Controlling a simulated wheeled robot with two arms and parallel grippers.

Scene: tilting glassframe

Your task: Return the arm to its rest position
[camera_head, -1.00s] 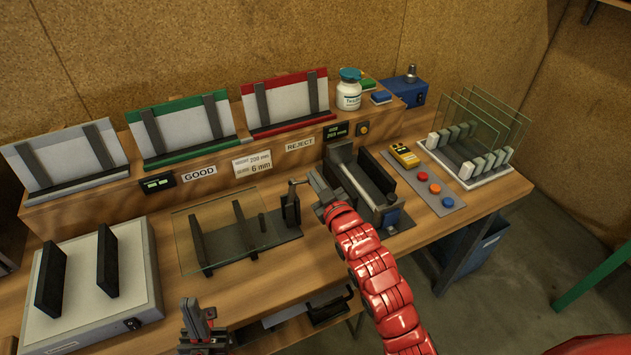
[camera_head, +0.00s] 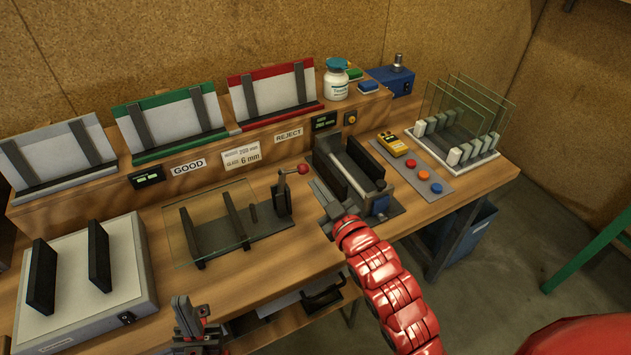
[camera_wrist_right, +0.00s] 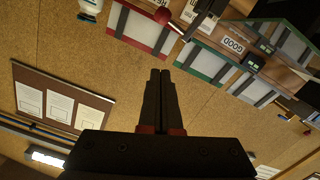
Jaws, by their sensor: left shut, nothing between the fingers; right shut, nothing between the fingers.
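My right arm reaches in from the lower right in the head view. Its gripper (camera_head: 320,187) is shut and empty, held over the bench between the red-knobbed lever (camera_head: 303,169) and the grey clamp fixture (camera_head: 350,165). Its closed dark fingers (camera_wrist_right: 160,75) also show in the right wrist view, with nothing between them. My left gripper (camera_head: 182,303) is low at the bench's front edge in the head view, shut and empty. A clear glass pane (camera_head: 180,235) stands tilted on the dark frame fixture (camera_head: 225,238), to the left of my right gripper.
A grey box with two black uprights (camera_head: 130,255) stands at the left. Green GOOD (camera_head: 170,122) and red REJECT (camera_head: 270,95) racks line the back. A rack of glass panes (camera_head: 455,145) and a button panel (camera_head: 410,178) are at the right. A white jar (camera_head: 336,85) stands behind.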

